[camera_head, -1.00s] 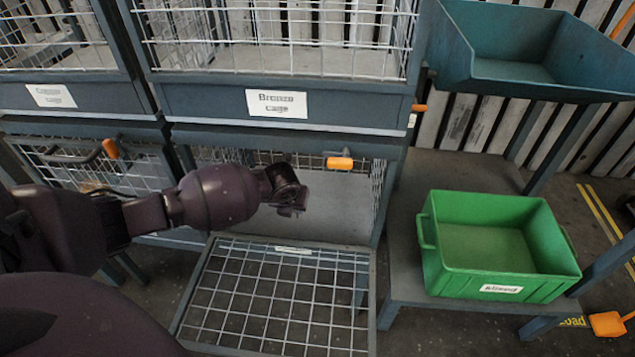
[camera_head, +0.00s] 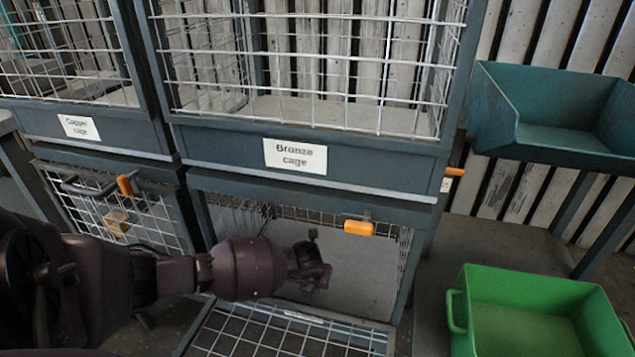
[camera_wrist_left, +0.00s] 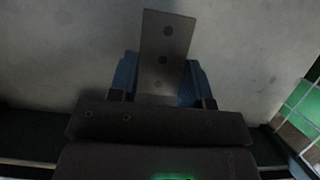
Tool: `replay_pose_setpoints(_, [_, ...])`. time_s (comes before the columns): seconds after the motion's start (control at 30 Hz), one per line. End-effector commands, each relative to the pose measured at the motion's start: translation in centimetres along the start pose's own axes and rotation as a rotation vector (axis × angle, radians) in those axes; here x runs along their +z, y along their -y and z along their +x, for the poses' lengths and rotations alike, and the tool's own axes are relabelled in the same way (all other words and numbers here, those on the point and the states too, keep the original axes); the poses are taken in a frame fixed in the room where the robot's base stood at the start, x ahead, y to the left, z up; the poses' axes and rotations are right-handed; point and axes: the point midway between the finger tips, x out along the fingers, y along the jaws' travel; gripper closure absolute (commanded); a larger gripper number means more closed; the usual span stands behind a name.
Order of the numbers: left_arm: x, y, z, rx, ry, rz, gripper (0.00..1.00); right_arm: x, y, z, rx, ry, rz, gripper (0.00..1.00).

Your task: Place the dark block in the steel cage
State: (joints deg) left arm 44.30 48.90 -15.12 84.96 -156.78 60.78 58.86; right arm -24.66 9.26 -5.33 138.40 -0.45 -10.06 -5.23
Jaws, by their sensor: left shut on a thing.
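My left gripper (camera_head: 318,272) reaches in from the left, at the front of an open lower cage (camera_head: 413,265). In the left wrist view, its blue fingers (camera_wrist_left: 160,82) are shut on a dark grey flat block (camera_wrist_left: 168,38) with several round marks in a row. Behind the block is a pale grey surface. The block is too small and dark to make out in the head view. The open cage's mesh door (camera_head: 270,338) is folded down; its small label is unreadable. No label reading steel shows. My right gripper is not in view.
Above is the bronze cage (camera_head: 310,178), with an orange latch (camera_head: 358,228) just over the opening. The copper cage (camera_head: 80,127) is at left, above a closed mesh door with a tan block (camera_head: 115,222) behind it. At right are a green bin (camera_head: 535,300) and blue-grey tray (camera_head: 560,140).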

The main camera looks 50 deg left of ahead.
Motion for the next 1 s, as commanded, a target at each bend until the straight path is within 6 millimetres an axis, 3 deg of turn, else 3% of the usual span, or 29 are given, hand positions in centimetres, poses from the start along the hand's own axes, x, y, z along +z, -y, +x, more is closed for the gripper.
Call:
replay_pose_setpoints(0.1, [-0.49,-0.03,1.03,0.001,-0.002,0.000,0.84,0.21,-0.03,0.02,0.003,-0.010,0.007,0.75])
replay_pose_setpoints(0.53, [-0.44,0.07,1.22,-0.002,0.002,-0.001,0.84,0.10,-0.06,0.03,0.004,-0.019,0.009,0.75])
replay_pose_setpoints(0.57, [-0.42,0.07,1.17,-0.002,0.002,-0.001,0.51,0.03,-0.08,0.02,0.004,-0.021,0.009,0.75])
replay_pose_setpoints(0.7, [-0.40,0.06,1.14,-0.002,0.002,-0.001,0.30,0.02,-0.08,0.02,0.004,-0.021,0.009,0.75])
replay_pose_setpoints(1.0, [-0.32,0.05,0.98,-0.001,0.002,0.000,0.30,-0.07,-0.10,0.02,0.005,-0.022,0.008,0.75])
